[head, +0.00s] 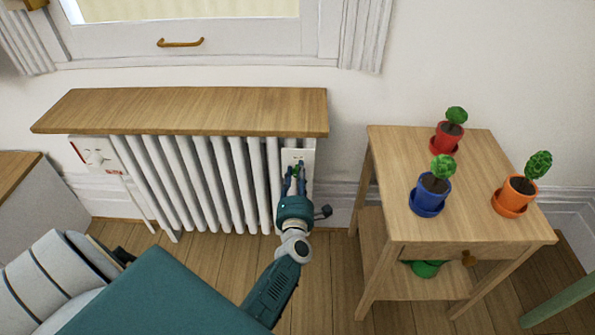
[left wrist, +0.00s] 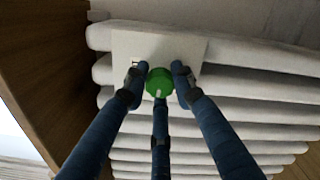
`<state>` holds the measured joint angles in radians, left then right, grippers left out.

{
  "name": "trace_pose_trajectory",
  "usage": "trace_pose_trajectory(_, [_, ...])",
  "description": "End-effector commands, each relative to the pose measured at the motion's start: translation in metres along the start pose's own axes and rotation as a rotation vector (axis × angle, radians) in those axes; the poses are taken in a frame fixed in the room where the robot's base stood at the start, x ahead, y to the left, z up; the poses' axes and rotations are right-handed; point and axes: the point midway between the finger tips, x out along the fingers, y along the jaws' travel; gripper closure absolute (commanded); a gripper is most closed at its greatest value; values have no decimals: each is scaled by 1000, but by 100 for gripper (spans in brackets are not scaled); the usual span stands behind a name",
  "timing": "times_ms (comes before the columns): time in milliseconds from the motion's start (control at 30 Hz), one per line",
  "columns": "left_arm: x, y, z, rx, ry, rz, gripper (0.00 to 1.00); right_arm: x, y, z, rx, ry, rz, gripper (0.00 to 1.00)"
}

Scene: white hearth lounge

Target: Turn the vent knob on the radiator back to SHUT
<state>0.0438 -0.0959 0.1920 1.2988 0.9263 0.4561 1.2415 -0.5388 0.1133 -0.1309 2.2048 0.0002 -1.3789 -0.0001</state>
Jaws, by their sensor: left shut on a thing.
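The white radiator (head: 205,185) stands against the wall under a wooden shelf. The green vent knob (head: 296,170) sits on a white plate (head: 303,157) at the radiator's right end. My left gripper (head: 295,178) is shut on the knob, reaching it from the front. In the left wrist view the round green knob (left wrist: 160,82) lies between the three dark blue fingers of my left gripper (left wrist: 157,84). A pale mark shows on the knob's lower edge. A small dark mark shows on the plate left of the knob, too small to read. My right gripper is out of view.
The wooden shelf (head: 190,110) overhangs the radiator closely above the knob. Another white plate (head: 84,152) with a red mark is at the radiator's left end. A wooden side table (head: 395,190) with red, blue and orange plant pots stands to the right. Floor is free between.

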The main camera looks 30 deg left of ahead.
Motion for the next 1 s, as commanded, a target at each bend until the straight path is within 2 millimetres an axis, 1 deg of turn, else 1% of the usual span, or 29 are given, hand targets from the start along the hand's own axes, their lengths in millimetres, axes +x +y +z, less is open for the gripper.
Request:
trace_pose_trajectory(200, [-1,-1,1,205,1,-5,100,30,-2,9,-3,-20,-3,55])
trace_pose_trajectory(467, [-1,0,1,451,1,-4,100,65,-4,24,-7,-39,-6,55])
trace_pose_trajectory(700, [-1,-1,1,679,-1,-6,100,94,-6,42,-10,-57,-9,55])
trace_pose_trajectory(1000, [-1,-1,1,965,-2,-6,100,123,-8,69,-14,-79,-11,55])
